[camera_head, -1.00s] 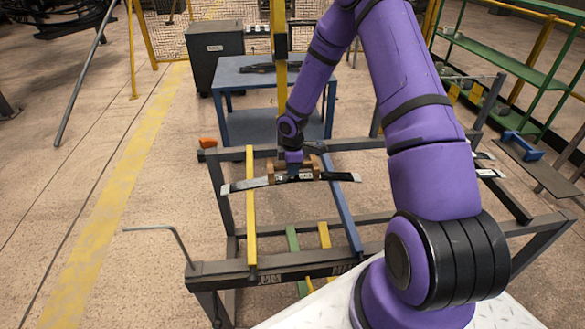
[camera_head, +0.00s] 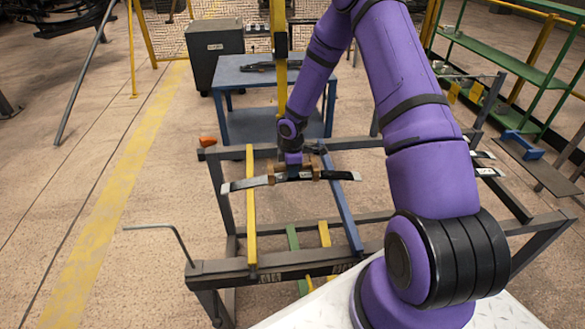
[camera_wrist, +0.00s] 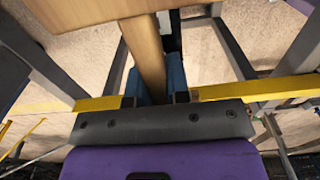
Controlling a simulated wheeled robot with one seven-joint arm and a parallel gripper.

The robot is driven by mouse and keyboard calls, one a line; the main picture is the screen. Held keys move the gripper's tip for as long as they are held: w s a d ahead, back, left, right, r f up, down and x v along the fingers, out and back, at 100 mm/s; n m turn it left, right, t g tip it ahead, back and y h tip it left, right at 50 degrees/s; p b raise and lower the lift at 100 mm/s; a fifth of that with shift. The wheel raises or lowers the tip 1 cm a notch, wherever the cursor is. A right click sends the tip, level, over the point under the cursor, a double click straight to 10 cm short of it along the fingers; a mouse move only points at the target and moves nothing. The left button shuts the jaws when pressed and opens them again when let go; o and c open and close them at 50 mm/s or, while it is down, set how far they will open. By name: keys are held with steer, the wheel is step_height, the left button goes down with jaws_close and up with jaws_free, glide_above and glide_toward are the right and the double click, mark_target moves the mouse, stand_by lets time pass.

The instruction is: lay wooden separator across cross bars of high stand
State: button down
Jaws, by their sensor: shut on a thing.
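The wooden separator (camera_head: 273,173) is a light brown piece with upright blocks near its ends. My gripper (camera_head: 293,172) is shut on its middle, over the stand. In the wrist view the blue fingertips (camera_wrist: 157,85) sit either side of a narrow wooden part (camera_wrist: 146,48), and a wide wooden piece fills the upper left. The stand (camera_head: 280,265) is a dark metal frame with a yellow cross bar (camera_head: 250,220) and a blue cross bar (camera_head: 344,212). The separator is between these bars in the picture; I cannot tell whether it touches them.
A bent rod (camera_head: 178,236) rises at the stand's front left. A blue table (camera_head: 235,80) stands behind, and a green shelf (camera_head: 500,55) at right.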

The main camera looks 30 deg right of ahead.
steer(key=shift+f, duration=0.45)
steer(key=c, duration=1)
jaws_free()
step_height(320, 180, up, 11)
steer(key=shift+f, duration=0.15)
